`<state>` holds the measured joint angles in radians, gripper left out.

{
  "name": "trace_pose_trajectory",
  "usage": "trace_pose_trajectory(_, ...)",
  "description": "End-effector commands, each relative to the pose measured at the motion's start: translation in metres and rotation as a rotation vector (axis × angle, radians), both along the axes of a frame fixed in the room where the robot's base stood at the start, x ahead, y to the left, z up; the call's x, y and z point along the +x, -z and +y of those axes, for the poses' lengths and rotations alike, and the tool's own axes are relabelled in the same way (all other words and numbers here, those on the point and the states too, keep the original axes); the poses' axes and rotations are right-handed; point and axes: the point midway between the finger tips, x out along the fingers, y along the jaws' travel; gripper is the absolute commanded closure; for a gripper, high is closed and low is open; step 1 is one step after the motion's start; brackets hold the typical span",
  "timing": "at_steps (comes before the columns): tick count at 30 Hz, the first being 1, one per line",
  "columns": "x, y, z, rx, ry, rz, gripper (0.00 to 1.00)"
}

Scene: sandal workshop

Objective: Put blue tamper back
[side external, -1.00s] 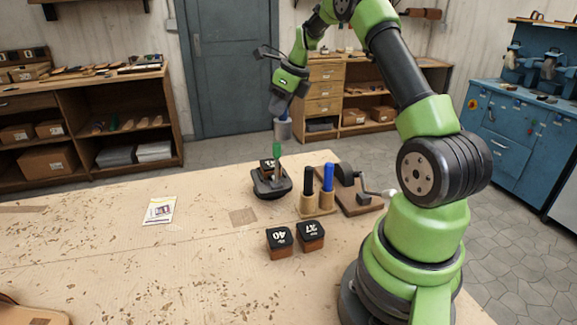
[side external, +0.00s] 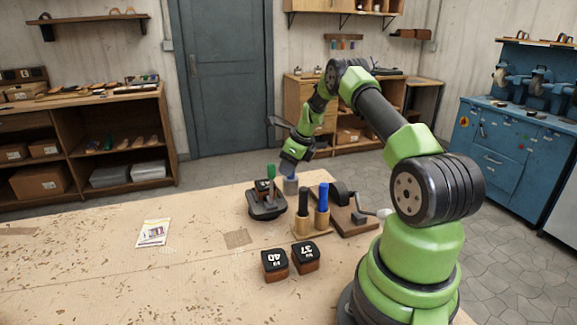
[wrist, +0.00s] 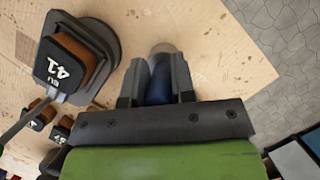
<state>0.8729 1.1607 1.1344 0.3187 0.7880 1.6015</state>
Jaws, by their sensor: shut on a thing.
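My gripper (side external: 291,167) is shut on the blue tamper (side external: 290,185), beyond the black fixture near the table's far edge. The tamper hangs with its grey round head down; I cannot tell whether the head touches the table. In the wrist view, my gripper (wrist: 158,80) has its fingers on both sides of the blue handle (wrist: 158,90), and the grey head shows past the fingertips. A wooden stand (side external: 312,232) in front holds one black-handled and one blue-handled tool upright.
A black fixture (side external: 267,207) with a green handle (side external: 271,171) carries a block marked 41 (wrist: 62,65). A crank device (side external: 355,217) stands right of the stand. Blocks 40 (side external: 274,264) and 37 (side external: 305,256) stand in front. A card (side external: 153,232) lies left; the table's left side is mostly clear.

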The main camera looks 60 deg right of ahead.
Motion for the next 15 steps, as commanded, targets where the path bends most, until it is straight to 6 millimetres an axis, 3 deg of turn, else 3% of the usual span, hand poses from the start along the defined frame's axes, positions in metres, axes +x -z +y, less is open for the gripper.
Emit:
trace_pose_trajectory(9,0.0005,0.0018,-0.0005,-0.002,0.001,-0.002,1.0)
trace_pose_trajectory(10,0.0003,0.0023,-0.0003,-0.001,0.0,-0.001,0.71)
trace_pose_trajectory(13,0.0003,0.0019,-0.0003,-0.001,0.0,-0.001,0.51)
trace_pose_trajectory(15,0.0003,0.0019,-0.0003,-0.001,0.0,-0.001,0.51)
